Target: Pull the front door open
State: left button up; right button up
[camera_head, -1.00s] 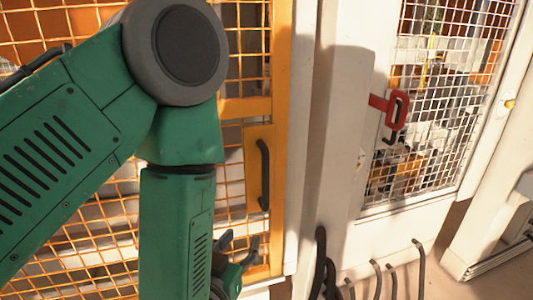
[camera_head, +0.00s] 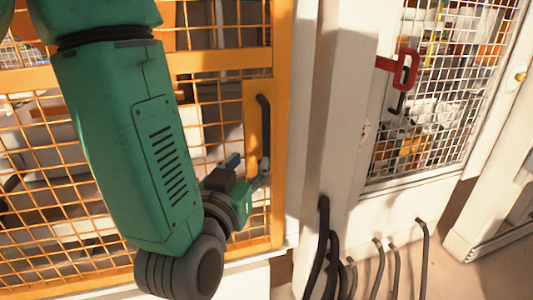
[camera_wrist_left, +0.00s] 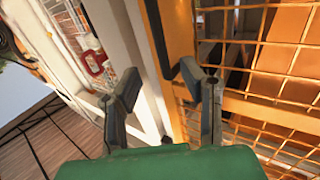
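The front door (camera_head: 281,60) is an orange frame with orange wire mesh, and it looks closed. Its black vertical handle (camera_head: 264,125) sits on an orange plate near the door's right edge. My left gripper (camera_head: 247,170) is by the lower part of the handle. In the left wrist view my left gripper (camera_wrist_left: 160,80) is open, with its two dark fingers apart. The black handle (camera_wrist_left: 157,38) runs down toward the gap between the fingertips. The gripper does not grasp it; I cannot tell whether they touch. My right gripper is in neither view.
A white post (camera_head: 345,110) stands right of the door. Beyond it is a white mesh panel (camera_head: 440,90) with a red latch (camera_head: 405,70). Several dark cables or hoses (camera_head: 323,240) rise below the post.

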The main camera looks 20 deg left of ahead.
aim_at(265, 139)
pick_arm(q)
jog(key=w+p, duration=0.2)
jog(key=w, duration=0.9)
grip_shut()
